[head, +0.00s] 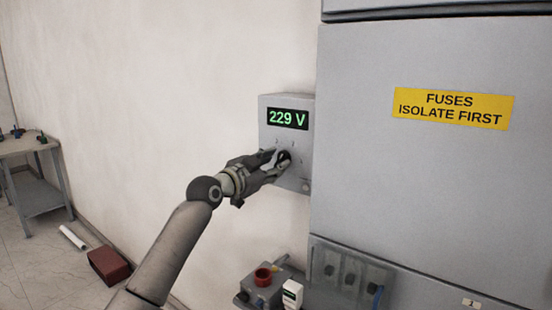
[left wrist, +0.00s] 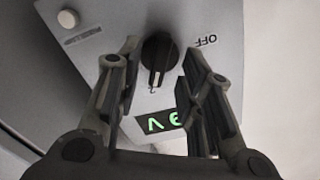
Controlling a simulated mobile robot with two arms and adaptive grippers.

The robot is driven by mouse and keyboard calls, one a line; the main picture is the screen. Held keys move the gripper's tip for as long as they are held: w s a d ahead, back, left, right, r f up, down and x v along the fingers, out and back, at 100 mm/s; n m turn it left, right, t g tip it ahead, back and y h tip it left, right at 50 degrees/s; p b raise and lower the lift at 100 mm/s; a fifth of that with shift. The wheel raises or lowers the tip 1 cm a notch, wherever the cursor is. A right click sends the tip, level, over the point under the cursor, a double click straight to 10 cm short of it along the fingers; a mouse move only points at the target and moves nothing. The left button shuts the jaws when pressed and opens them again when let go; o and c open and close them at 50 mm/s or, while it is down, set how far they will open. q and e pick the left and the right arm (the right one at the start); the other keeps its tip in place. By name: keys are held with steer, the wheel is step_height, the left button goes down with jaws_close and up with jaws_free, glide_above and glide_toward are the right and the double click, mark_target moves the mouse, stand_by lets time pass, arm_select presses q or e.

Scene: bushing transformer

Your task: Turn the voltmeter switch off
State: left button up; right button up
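The voltmeter (head: 269,133) is a grey box on the wall beside a large cabinet. Its green display (head: 288,118) reads 229 V. Its black rotary switch (left wrist: 157,52) shows in the left wrist view, where the panel appears upside down. The switch's light mark points down in that picture, towards a "2", away from the OFF label (left wrist: 206,40) at upper right. My left gripper (left wrist: 160,58) is open, its fingers on either side of the switch with small gaps showing. In the head view my left gripper (head: 279,158) partly hides the switch. My right gripper is not in view.
The cabinet (head: 420,190) with a yellow fuse sign (head: 453,107) stands close on the right. Below are a grey box with a red knob (head: 263,277) and a switch panel (head: 340,275). A table (head: 45,197) and a red box (head: 109,266) are far left.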

arm_select(q)
steer(key=shift+x, duration=0.8)
jaws_close()
